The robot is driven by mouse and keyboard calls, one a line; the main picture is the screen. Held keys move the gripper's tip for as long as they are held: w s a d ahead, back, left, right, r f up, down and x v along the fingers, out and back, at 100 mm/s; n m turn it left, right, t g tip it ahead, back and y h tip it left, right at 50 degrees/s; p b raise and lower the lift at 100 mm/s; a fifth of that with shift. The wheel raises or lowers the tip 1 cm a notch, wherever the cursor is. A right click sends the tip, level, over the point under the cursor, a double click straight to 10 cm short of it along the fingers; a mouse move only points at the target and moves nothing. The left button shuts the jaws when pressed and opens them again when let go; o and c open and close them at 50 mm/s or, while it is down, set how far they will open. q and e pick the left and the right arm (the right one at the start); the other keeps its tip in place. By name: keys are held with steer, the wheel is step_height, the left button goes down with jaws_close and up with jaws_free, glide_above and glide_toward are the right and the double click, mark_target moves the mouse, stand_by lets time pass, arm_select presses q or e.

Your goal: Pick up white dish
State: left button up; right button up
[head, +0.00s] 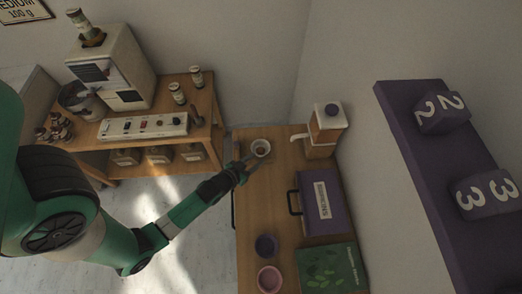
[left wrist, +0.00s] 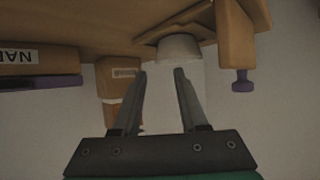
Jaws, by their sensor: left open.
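The white dish (head: 261,148) is a small round bowl with something brown inside, near the far end of the wooden table. It also shows in the left wrist view (left wrist: 180,48), pale and partly shaded, beyond the fingertips. My left gripper (head: 246,163) reaches in from the left, just beside the dish on its near-left side. Its two fingers (left wrist: 160,72) are apart with nothing between them, and the dish lies ahead of the gap. Whether a fingertip touches the dish cannot be told. My right gripper is not in view.
A wooden box with a white top (head: 324,124) stands right of the dish. A purple napkin box (head: 323,202), green book (head: 333,268), dark purple cup (head: 265,246) and pink cup (head: 270,279) are nearer on the table. A purple shelf (head: 420,160) is at right.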

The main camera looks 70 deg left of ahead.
mark_target(261, 149)
arm_select(q)
steer(key=b+x, duration=0.1)
steer(key=x, duration=0.5)
steer(key=shift+w+f, duration=0.1)
steer(key=shift+w, duration=0.35)
steer(key=shift+d, duration=0.1)
jaws_close()
